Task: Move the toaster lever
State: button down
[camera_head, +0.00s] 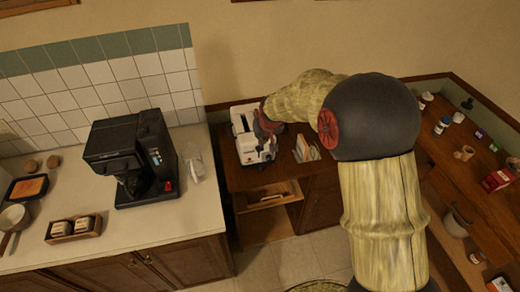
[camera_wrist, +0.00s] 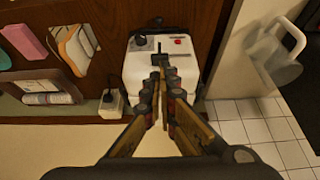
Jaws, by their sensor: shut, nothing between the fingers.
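The white toaster (camera_head: 248,150) stands on the brown wooden surface between the pale counter and the wall. Its control end, with a dark knob, a red button and a dark vertical slot, shows in the wrist view (camera_wrist: 188,62). My gripper (camera_head: 268,138) is at this end of the toaster. In the wrist view my gripper (camera_wrist: 161,64) is shut and empty, its tips overlapping the toaster's face just below the slot. A dark lever piece (camera_wrist: 178,57) shows beside the tips, partly hidden by them. I cannot tell whether the tips touch it.
A black coffee maker (camera_head: 130,155) stands on the pale counter at left, with a clear jug (camera_wrist: 275,58) at the counter's edge. A holder with upright cards or napkins (camera_head: 305,150) is close at the toaster's right. An open shelf (camera_head: 266,200) lies below. Small bottles line the right counter.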

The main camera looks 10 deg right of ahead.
jog(key=b+x, duration=0.2)
jog(key=x, duration=0.5)
jog(key=shift+b, duration=0.35)
jog(key=shift+f, duration=0.1)
jog(key=s+f+b, duration=0.2)
jog(key=f, duration=0.1)
jog(key=s+f+b, duration=0.1)
jog(key=shift+f, duration=0.25)
dwell(0.8)
jog(key=shift+r, duration=0.1)
send_near(260, 149)
jog(key=s, duration=0.5)
jog(key=shift+r, duration=0.2)
